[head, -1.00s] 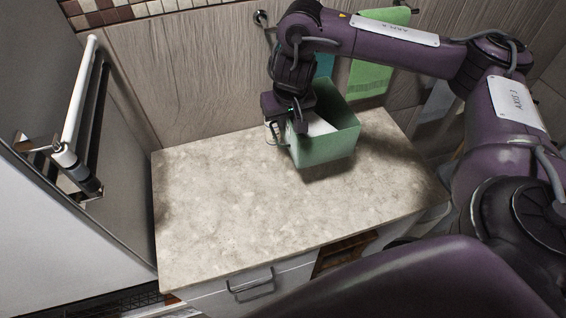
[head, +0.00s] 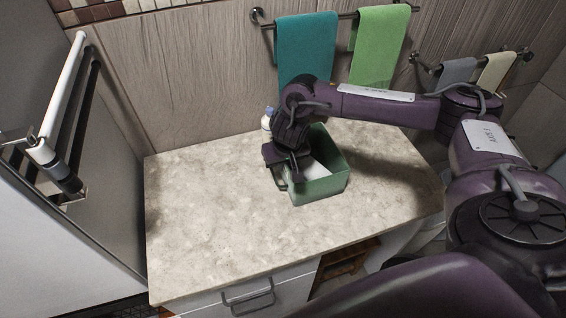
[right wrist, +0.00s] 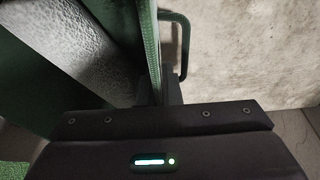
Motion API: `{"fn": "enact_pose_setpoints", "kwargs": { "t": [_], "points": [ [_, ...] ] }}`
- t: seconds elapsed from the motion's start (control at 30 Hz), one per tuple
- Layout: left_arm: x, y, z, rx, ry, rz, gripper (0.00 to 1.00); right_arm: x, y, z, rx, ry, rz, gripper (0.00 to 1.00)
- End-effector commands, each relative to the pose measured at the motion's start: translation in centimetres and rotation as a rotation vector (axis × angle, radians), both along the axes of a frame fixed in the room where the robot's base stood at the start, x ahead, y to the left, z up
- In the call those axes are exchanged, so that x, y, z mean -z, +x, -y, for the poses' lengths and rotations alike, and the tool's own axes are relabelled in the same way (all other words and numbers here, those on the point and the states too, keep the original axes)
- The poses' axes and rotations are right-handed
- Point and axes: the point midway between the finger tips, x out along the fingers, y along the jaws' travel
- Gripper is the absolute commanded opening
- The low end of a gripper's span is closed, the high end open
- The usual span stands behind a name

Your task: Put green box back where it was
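The green box (head: 325,187) is an open-topped bin toward the back right of the stone counter (head: 215,225). It looks upright and on or very close to the counter top; I cannot tell which. Something white (head: 316,172) lies inside it, and shows as a pale textured surface (right wrist: 70,40) in the right wrist view. My right gripper (head: 287,182) is at the box's left side. In the right wrist view my right gripper (right wrist: 159,92) is shut on the box's wall (right wrist: 152,45), beside its side handle (right wrist: 186,45). My left gripper is not in view.
A white bottle (head: 267,122) stands behind my right gripper, partly hidden. A teal towel (head: 306,48) and a green towel (head: 379,45) hang on the wall rail. A drawer with a handle (head: 248,297) is below. The counter's left and front are clear.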

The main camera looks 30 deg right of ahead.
Motion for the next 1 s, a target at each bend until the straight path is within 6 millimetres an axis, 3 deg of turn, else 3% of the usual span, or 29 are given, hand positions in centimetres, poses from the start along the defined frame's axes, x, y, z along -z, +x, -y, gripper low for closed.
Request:
{"fn": "enact_pose_setpoints", "kwargs": {
  "t": [0.27,0.47,0.77,1.0],
  "points": [
    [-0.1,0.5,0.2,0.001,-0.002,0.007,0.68,0.2,0.0,0.0,0.0,0.0,0.0,0.0],
    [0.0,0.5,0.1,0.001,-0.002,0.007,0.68,0.2,0.0,0.0,0.0,0.0,0.0,0.26],
    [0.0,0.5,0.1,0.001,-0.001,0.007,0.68,0.0,0.0,0.0,0.0,0.001,0.001,0.26],
    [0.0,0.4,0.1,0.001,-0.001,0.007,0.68,-3.2,-0.7,-0.2,-0.002,0.001,0.004,0.26]
  ]
}}
